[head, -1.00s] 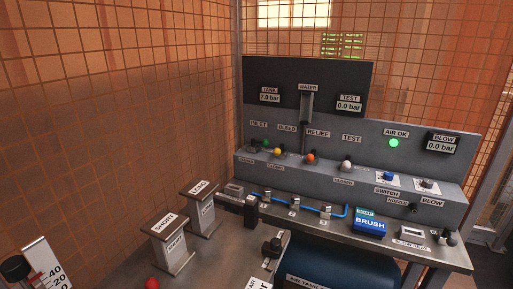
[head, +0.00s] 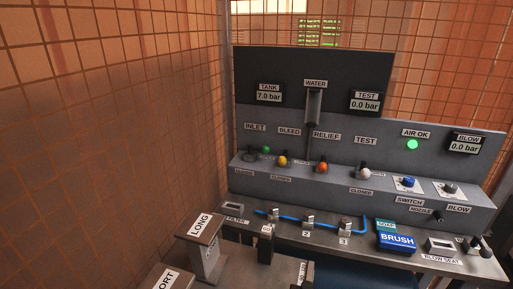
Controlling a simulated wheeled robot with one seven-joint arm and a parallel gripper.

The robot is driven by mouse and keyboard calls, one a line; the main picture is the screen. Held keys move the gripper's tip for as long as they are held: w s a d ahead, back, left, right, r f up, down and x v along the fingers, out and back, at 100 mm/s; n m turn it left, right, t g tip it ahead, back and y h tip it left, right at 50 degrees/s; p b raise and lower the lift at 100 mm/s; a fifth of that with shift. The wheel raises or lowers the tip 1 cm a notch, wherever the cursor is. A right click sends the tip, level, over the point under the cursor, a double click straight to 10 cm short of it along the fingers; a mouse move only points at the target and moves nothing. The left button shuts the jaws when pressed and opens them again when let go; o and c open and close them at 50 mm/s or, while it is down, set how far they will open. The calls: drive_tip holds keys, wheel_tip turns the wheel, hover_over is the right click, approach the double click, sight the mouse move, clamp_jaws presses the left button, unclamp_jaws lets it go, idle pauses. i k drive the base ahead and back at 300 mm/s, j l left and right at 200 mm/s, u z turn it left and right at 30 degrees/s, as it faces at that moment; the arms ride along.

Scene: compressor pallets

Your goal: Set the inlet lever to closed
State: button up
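The inlet lever (head: 265,150) is at the left end of the grey sloped panel, under the INLET label (head: 255,127). It has a green knob, which sits to the right of its dark pivot (head: 250,156). A small label (head: 244,171) lies below the pivot, too small to read surely. The lever stands clear, with nothing touching it. My gripper is not in view.
Yellow bleed (head: 283,161), orange relief (head: 322,167) and white test (head: 363,173) knobs stand to the right. The TANK display (head: 269,96) reads 7.0 bar. A mesh wall (head: 120,130) closes the left side. The LONG block (head: 203,240) stands in front.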

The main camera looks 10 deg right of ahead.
sight(265, 149)
drive_tip(key=i+l+z, duration=0.15)
drive_tip(key=i, duration=0.3)
drive_tip(key=i+l+z, duration=0.2)
drive_tip(key=i, duration=0.3)
